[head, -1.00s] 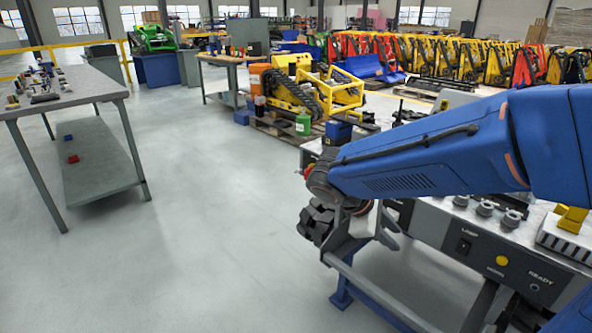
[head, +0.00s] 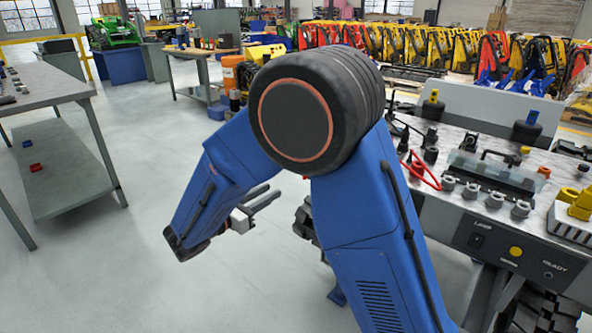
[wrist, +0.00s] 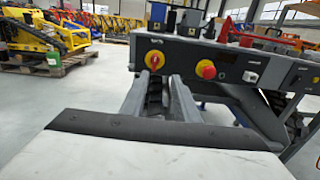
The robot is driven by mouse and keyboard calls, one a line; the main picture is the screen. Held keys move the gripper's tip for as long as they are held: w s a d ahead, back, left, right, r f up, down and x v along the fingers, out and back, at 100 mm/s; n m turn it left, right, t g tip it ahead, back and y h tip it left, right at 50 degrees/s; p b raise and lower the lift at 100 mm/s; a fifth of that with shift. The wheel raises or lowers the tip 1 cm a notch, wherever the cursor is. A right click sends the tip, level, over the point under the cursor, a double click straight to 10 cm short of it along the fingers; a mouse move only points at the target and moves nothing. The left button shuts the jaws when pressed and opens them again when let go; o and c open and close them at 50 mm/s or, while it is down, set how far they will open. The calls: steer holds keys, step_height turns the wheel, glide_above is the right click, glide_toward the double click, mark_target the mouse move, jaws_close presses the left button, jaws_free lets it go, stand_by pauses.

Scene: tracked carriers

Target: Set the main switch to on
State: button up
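In the wrist view, the main switch looks to be the red knob on a round yellow plate (wrist: 154,60), at the left end of a dark grey panel (wrist: 231,64). Its small label is too blurred to read, and I cannot tell the knob's setting. My gripper (wrist: 165,82) points at the panel just below this knob, its two fingers apart with nothing between them. In the head view my gripper (head: 262,205) is beside the bench's left end, partly hidden by my arm. The switch is hidden in the head view.
A red mushroom button on yellow (wrist: 206,69) sits right of the switch. The head view shows the bench's front panel (head: 510,252) with a black rocker, a yellow button and a lamp. A grey table (head: 40,98) stands left. Open floor (head: 130,240) lies between.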

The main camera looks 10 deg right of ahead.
steer(key=w+x, duration=0.1)
steer(key=x, duration=1.5)
steer(key=shift+w, duration=0.2)
steer(key=shift+r, duration=0.1)
jaws_close()
